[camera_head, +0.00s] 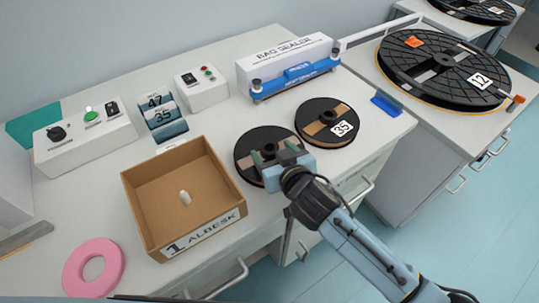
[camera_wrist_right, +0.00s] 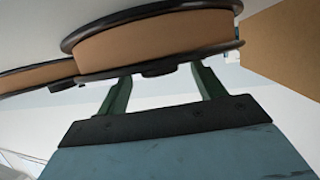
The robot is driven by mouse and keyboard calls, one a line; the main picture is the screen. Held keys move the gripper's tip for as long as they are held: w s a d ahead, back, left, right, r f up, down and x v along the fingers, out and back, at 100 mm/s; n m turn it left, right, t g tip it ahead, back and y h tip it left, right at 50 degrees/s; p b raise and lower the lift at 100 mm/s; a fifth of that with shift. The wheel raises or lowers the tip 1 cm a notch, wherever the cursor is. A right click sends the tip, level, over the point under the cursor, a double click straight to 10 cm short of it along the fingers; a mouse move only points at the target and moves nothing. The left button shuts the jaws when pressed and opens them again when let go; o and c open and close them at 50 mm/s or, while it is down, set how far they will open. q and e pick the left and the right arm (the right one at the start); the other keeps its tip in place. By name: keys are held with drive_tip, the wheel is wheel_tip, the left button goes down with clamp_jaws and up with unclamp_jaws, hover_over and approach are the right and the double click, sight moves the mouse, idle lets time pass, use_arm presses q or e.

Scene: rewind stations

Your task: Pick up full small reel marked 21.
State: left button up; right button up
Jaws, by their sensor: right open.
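A small black reel (camera_head: 246,142) with brown tape lies flat on the table, right of the cardboard box. My gripper covers part of it, and no number on it shows. In the right wrist view the wound reel (camera_wrist_right: 155,42) fills the top. My right gripper (camera_head: 274,152) is over this reel, its jaws open. In the wrist view its two green fingers (camera_wrist_right: 163,85) stand apart, with the dark hub seen between their tips. Whether they touch it I cannot tell. A second small reel marked 35 (camera_head: 319,108) lies close beside it. My left gripper is not in view.
A cardboard box (camera_head: 130,195) with a small white piece stands left of the reel. A bag sealer (camera_head: 285,62) stands behind. A pink ring (camera_head: 78,268) lies front left, control boxes (camera_head: 85,138) at back left. A large reel marked 12 (camera_head: 440,85) is on the right cabinet.

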drive_tip(key=shift+w+a, duration=0.1)
drive_tip(key=shift+w, duration=0.1)
drive_tip(key=c, duration=1.4)
drive_tip(key=shift+r, duration=0.1)
drive_tip(key=shift+c, duration=0.4)
